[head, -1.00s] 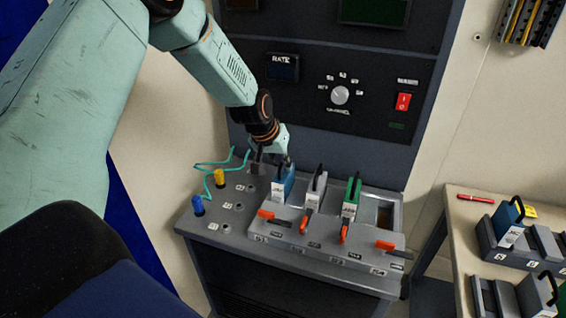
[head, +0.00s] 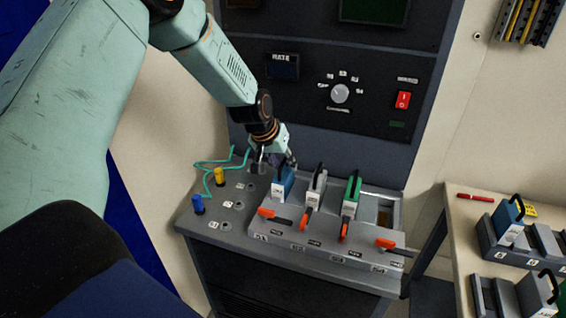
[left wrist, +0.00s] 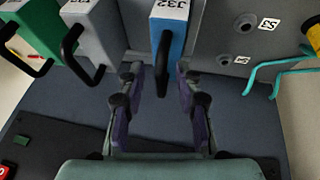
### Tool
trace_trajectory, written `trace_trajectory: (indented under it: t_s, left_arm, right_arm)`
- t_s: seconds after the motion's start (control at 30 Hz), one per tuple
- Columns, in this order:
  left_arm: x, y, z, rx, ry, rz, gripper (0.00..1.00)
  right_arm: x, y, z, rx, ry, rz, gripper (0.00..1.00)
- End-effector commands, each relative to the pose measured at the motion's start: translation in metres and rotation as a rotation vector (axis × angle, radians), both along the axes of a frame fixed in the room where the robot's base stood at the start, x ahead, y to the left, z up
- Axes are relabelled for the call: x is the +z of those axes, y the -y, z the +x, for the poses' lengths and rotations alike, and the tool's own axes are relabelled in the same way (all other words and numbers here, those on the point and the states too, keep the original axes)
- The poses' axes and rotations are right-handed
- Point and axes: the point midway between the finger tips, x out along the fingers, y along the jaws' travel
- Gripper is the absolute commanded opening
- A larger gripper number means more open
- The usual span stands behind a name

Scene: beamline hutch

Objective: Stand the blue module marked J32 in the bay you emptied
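The blue module marked J32 (head: 283,186) stands upright in the leftmost bay of the grey bay block (head: 325,254). Its label and black handle also show in the left wrist view (left wrist: 171,38). My left gripper (head: 275,162) is open just behind the module's top. In the left wrist view its two fingers (left wrist: 161,78) are apart, with the handle's end between their tips; I see no grip on it. The rightmost bay (head: 384,212) is empty. The orange lever of the leftmost bay (head: 267,213) is turned sideways. My right gripper is out of view.
A grey module (head: 315,188) and a green module (head: 351,196) fill the middle bays, their levers pointing forward. The rightmost lever (head: 386,244) is sideways. Blue and yellow plugs (head: 219,177) with green cables are at left. A side table (head: 455,245) holds another blue module (head: 509,222).

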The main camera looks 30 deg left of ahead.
Motion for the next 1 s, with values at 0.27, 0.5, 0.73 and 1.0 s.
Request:
trace_trajectory:
  t_s: [0.27, 0.5, 0.73, 1.0]
  left_arm:
    - [0.000, 0.000, -0.001, -0.001, -0.003, -0.001, 0.35]
    - [0.013, -0.001, -0.006, 0.000, 0.000, -0.002, 0.35]
    - [0.036, -0.002, -0.017, 0.001, 0.001, -0.003, 0.35]
    - [0.072, -0.005, -0.034, 0.000, 0.004, -0.003, 0.35]
  right_arm:
    - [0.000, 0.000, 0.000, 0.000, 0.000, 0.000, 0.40]
    - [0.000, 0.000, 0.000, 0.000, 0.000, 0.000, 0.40]
    - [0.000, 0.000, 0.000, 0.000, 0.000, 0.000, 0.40]
    - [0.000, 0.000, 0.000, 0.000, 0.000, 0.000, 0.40]
